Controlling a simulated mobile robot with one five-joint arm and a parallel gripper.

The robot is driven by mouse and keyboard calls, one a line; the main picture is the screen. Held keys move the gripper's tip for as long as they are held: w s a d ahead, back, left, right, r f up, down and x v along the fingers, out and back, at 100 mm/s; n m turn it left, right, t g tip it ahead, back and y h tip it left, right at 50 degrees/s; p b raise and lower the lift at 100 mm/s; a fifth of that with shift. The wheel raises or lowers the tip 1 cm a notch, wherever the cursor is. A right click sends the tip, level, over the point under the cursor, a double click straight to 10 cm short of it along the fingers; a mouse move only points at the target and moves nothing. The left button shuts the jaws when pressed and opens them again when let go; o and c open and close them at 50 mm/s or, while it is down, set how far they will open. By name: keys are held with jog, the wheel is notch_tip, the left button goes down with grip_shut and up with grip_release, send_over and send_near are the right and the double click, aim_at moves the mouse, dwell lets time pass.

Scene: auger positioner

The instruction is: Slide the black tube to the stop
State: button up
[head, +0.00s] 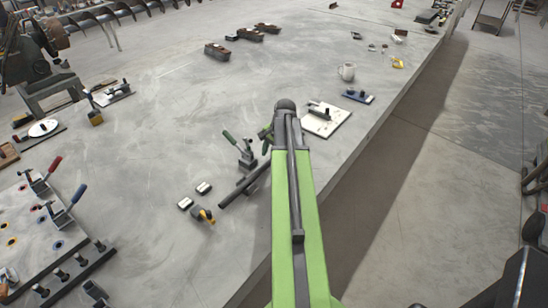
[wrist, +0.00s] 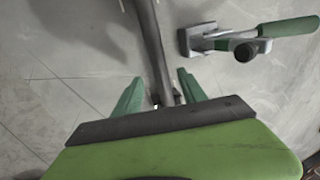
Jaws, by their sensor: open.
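The black tube (head: 241,189) lies slantwise on the grey bench in the head view, its upper right end hidden behind my arm. In the wrist view the tube (wrist: 150,38) runs from the top edge down between my two green fingers. My gripper (wrist: 160,78) is open, with one finger on each side of the tube; whether either touches it I cannot tell. In the head view my gripper is mostly hidden by my arm. I cannot clearly pick out the stop.
A green-handled toggle clamp (head: 241,150) stands close beside the tube; it also shows in the wrist view (wrist: 200,40). A white plate fixture (head: 325,118) lies right of my arm.

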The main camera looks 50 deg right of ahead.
aim_at(269, 162)
jog(key=b+x, duration=0.2)
jog(key=x, duration=0.1)
jog(key=shift+w+f, duration=0.1)
jog(key=shift+f, duration=0.3)
jog(key=shift+r, duration=0.1)
jog(key=shift+c, duration=0.3)
grip_shut()
jog(key=shift+a, duration=0.1)
dwell(0.7)
jog(key=shift+o, duration=0.3)
grip_release()
